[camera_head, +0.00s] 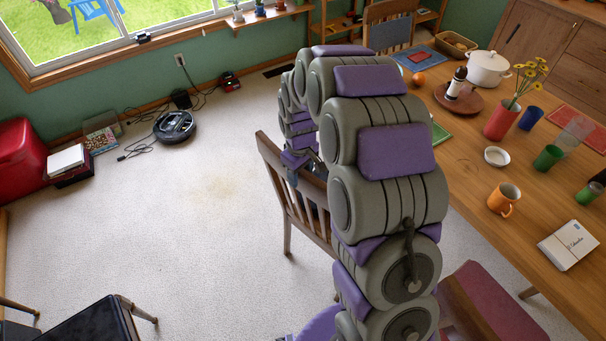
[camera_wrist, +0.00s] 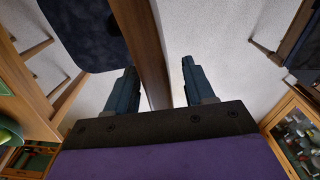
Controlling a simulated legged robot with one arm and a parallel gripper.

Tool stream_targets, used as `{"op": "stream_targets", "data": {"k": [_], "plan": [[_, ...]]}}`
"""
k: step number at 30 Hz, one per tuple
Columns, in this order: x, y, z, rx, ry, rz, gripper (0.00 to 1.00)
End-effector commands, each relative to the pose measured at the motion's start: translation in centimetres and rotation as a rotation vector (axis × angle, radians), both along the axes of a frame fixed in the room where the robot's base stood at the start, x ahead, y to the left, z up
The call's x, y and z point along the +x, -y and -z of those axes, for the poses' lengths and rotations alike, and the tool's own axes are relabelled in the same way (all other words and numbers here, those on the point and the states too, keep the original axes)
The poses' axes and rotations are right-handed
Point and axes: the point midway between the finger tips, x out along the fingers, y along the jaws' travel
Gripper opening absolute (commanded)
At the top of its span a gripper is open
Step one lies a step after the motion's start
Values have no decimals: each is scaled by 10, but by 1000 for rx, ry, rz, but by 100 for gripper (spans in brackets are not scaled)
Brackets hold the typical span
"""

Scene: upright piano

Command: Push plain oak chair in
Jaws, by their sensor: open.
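The plain oak chair (camera_head: 270,155) stands on the carpet at the left long side of the table (camera_head: 465,180), its slatted back facing the open floor. My arm hides much of it. My gripper (camera_head: 300,163) is at the top of the chair back. In the wrist view, my gripper (camera_wrist: 159,66) is open, with one dark finger on each side of a wooden rail (camera_wrist: 150,50) of the chair back. A gap shows between the rail and the right finger; the left finger is close to the rail. A dark blue seat (camera_wrist: 85,30) lies to the left.
Open carpet (camera_head: 210,220) lies left of the chair. A robot vacuum (camera_head: 174,126) and cables lie by the wall. A red-cushioned chair (camera_head: 490,300) is at the near table side. An orange mug (camera_head: 503,199) and a white pot (camera_head: 487,69) stand on the table.

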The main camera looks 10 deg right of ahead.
Motion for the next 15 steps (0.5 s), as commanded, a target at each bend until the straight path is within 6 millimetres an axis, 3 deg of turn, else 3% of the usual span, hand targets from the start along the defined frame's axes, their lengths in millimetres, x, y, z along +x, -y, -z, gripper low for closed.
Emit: {"op": "stream_targets", "data": {"k": [2, 11, 15], "plan": [[1, -2, 10, -2, -6, -3, 53], [-2, 11, 5, 11, 5, -2, 53], [-1, 11, 5, 12, 5, -2, 39]]}}
